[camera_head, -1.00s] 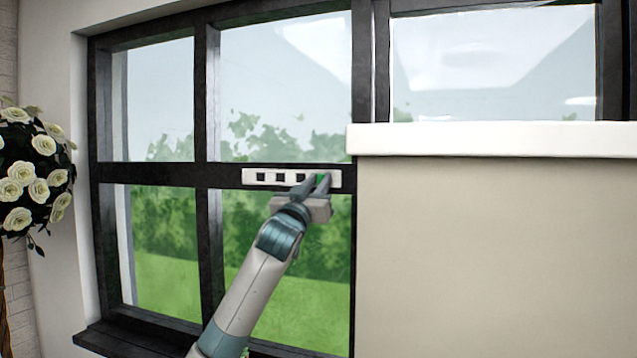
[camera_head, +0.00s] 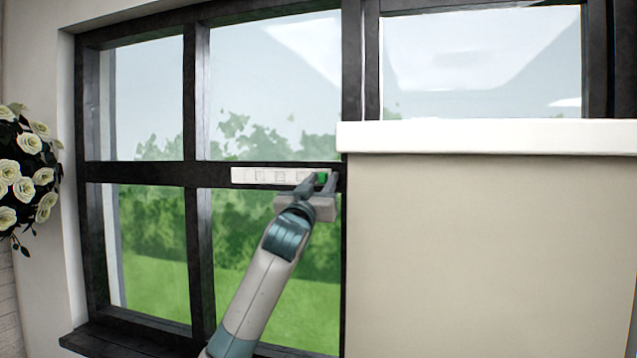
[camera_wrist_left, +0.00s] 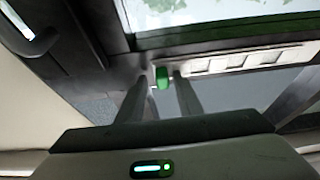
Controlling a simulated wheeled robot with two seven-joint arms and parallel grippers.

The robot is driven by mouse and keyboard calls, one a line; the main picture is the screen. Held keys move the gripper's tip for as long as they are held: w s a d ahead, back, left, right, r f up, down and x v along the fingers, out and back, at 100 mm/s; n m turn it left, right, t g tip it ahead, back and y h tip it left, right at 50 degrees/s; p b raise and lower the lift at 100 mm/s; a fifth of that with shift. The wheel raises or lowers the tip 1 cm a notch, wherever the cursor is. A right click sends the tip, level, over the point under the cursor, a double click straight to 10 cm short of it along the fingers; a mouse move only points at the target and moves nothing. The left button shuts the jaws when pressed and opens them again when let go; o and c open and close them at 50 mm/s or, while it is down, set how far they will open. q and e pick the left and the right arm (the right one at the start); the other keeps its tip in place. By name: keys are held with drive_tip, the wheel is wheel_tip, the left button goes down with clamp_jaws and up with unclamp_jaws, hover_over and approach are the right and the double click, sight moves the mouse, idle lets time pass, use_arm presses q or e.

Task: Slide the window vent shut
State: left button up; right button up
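The window vent (camera_head: 262,176) is a white strip on the dark middle bar of the window. Its square slots show pale, filled in white with faint outlines. It also shows in the wrist view (camera_wrist_left: 240,62). A green tab (camera_head: 322,178) is at the vent's right end in the head view. My left gripper (camera_head: 321,183) is at this tab, one finger on each side. In the wrist view the green tab (camera_wrist_left: 162,77) stands between the two spread fingers (camera_wrist_left: 161,84), with gaps visible beside it. My right gripper is not in view.
A beige wall block with a white ledge (camera_head: 490,137) stands just right of the gripper. White roses (camera_head: 25,175) are at the far left. A dark sill (camera_head: 120,340) runs below the window. A window handle (camera_wrist_left: 28,30) shows in the wrist view.

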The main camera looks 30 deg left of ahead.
use_arm(q)
drive_tip(key=shift+d, duration=0.2)
drive_tip(key=shift+a, duration=0.1)
drive_tip(key=shift+s+f, duration=0.1)
drive_tip(key=shift+s, duration=0.05)
drive_tip(key=shift+s+f+b, duration=0.3)
drive_tip(key=shift+s+b, duration=0.25)
drive_tip(key=shift+b, duration=0.05)
drive_tip(key=b+v, duration=0.7)
drive_tip(key=v, duration=0.8)
drive_tip(key=shift+s+d, duration=0.3)
drive_tip(key=shift+d, duration=0.1)
drive_tip(key=shift+f, duration=0.2)
